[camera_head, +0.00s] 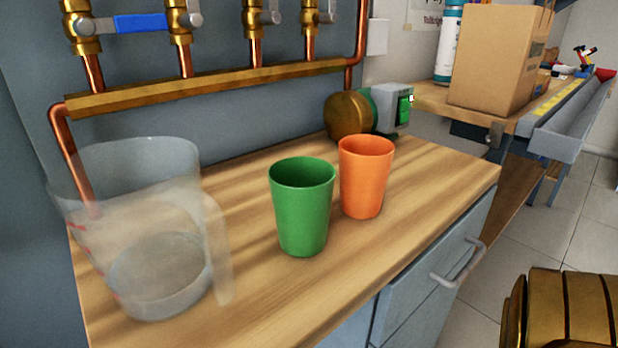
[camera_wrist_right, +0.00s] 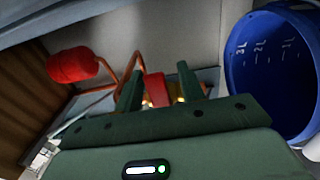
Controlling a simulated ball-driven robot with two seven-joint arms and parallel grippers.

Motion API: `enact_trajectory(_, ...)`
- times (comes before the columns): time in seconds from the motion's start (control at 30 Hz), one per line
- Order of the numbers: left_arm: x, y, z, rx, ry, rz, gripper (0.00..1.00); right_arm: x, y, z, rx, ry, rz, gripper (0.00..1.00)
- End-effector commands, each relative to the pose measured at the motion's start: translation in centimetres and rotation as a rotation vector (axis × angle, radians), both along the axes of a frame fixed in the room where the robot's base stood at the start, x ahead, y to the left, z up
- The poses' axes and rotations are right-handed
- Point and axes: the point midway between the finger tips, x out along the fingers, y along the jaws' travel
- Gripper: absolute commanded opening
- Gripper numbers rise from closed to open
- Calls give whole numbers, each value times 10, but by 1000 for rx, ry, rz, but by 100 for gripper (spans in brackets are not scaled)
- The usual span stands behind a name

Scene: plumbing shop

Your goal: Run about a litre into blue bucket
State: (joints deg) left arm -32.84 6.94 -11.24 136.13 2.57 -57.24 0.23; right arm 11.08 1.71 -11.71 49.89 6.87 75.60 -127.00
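The blue bucket (camera_wrist_right: 275,78) is at the right edge of the right wrist view, its open mouth partly cut off, with white litre marks on its inner wall. It is not in the head view. My right gripper (camera_wrist_right: 160,78) is in the right wrist view with its two green fingers apart. A red block-like part (camera_wrist_right: 156,88) shows between or beyond the fingers; I cannot tell whether they touch it. In the head view, brass valves stand on copper pipes, one with a blue lever (camera_head: 141,23), others with grey levers (camera_head: 270,17). My left gripper is not in view.
A clear jug (camera_head: 150,240), a green cup (camera_head: 302,205) and an orange cup (camera_head: 365,175) stand on the wooden counter (camera_head: 400,210). A brass device (camera_head: 350,117) is by the wall. A cardboard box (camera_head: 497,60) stands farther right. A red round part (camera_wrist_right: 73,65) is left of my right gripper.

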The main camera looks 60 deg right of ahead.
Motion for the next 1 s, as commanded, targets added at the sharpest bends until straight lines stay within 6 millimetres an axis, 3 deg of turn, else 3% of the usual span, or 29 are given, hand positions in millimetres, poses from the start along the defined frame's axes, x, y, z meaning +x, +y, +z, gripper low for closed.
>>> enact_trajectory(0.2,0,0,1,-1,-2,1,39,0,0,0,0,0,0,39)
enact_trajectory(0.33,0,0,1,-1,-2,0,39,0,0,0,0,0,0,3)
enact_trajectory(0.37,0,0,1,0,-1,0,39,0,0,0,0,0,0,0)
enact_trajectory(0.73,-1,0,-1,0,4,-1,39,-1,0,-3,43,-8,-2,0)
enact_trajectory(1.0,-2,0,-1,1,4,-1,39,0,2,-12,206,-45,0,0)
